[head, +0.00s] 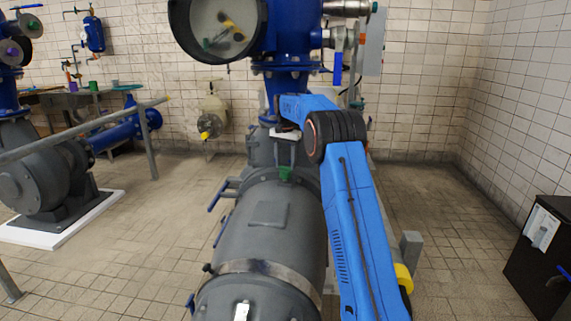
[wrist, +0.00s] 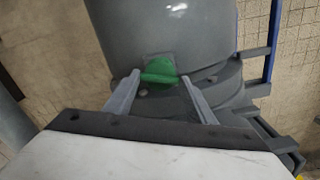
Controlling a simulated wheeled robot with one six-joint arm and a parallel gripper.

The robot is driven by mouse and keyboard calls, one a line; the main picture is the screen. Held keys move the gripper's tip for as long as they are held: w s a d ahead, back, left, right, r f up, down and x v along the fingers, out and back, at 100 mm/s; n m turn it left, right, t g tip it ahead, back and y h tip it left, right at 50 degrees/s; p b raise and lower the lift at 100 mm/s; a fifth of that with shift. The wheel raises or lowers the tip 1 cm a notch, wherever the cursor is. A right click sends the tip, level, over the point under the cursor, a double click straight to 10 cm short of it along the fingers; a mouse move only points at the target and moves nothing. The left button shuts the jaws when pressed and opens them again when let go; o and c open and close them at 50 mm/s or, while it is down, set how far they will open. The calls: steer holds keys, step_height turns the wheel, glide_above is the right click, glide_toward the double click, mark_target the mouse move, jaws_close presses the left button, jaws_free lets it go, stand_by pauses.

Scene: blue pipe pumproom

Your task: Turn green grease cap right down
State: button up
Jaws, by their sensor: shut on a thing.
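The green grease cap (head: 286,173) sits on top of the grey motor housing, below the blue pump column. It also shows in the wrist view (wrist: 159,70) as a green cap with a wing-like bar, next to a flange. My gripper (head: 286,167) reaches down to it from above, with its fingers on either side of the cap. In the wrist view my gripper (wrist: 158,82) has its two grey fingers close to the left and right ends of the cap, shut on it. The cap's lower part is partly hidden in the head view.
The grey motor (head: 255,230) fills the space below my arm. A blue pipe column (head: 287,80) stands just behind the cap. A railing (head: 80,130) runs at the left. A dark cabinet (head: 540,260) stands at the right. Tiled floor is free between motor and cabinet.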

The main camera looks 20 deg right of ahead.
mark_target(285, 167)
steer(key=o, duration=1)
steer(key=shift+o, duration=0.2)
step_height(285, 167, up, 17)
steer(key=shift+r, duration=0.2)
